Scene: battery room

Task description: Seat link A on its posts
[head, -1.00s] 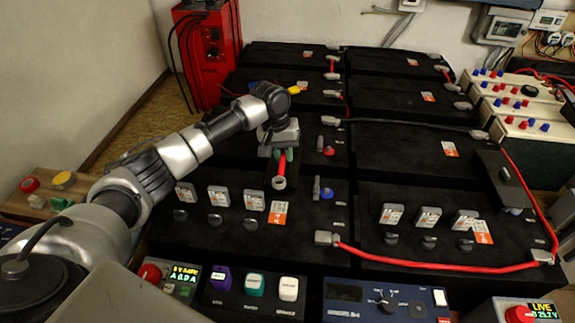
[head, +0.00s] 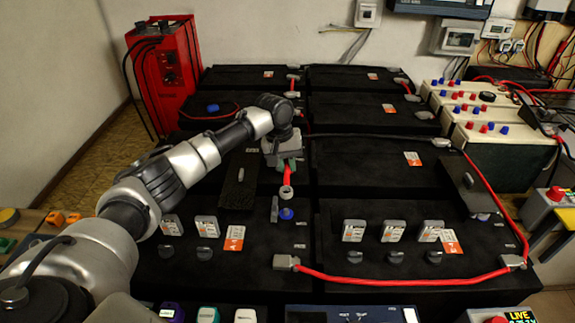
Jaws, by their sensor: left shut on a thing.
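My left gripper (head: 285,163) is shut on link A (head: 288,176), a short red link with a grey ring at its near end. The gripper points down and hides the link's far end. The near ring appears just beyond the blue-capped post (head: 286,214) in the head view, and I see a gap between them. I cannot tell how high the link is above the battery. A thin grey upright piece (head: 274,208) stands left of the blue post. The red-capped post is hidden behind the gripper and link. My right gripper is not in view.
Black batteries fill the middle. A long red cable (head: 400,283) runs along the near right batteries. A black cover (head: 238,185) lies left of the gripper, another (head: 465,185) at right. A red charger (head: 165,70) stands back left; terminal boxes (head: 480,125) stand at right.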

